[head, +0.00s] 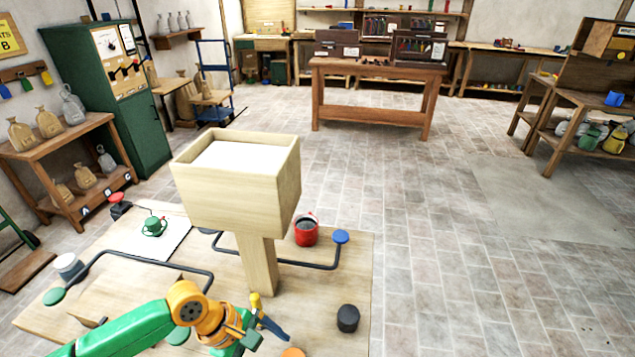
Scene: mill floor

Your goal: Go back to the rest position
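My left arm comes in from the lower left, green with an orange joint. Its gripper (262,322) is low over the front of the wooden platform (325,330), in front of the post of a pale wooden hopper. A yellow tip and a dark blue part show at its end, but I cannot tell whether its fingers are apart or hold anything. My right gripper is not in view.
The hopper (228,202) on its post stands close beyond my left gripper. A red bucket (306,232), blue knob (340,237), black cylinder (348,318) and small green can (154,226) are around it. Open brick floor (450,270) lies to the right.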

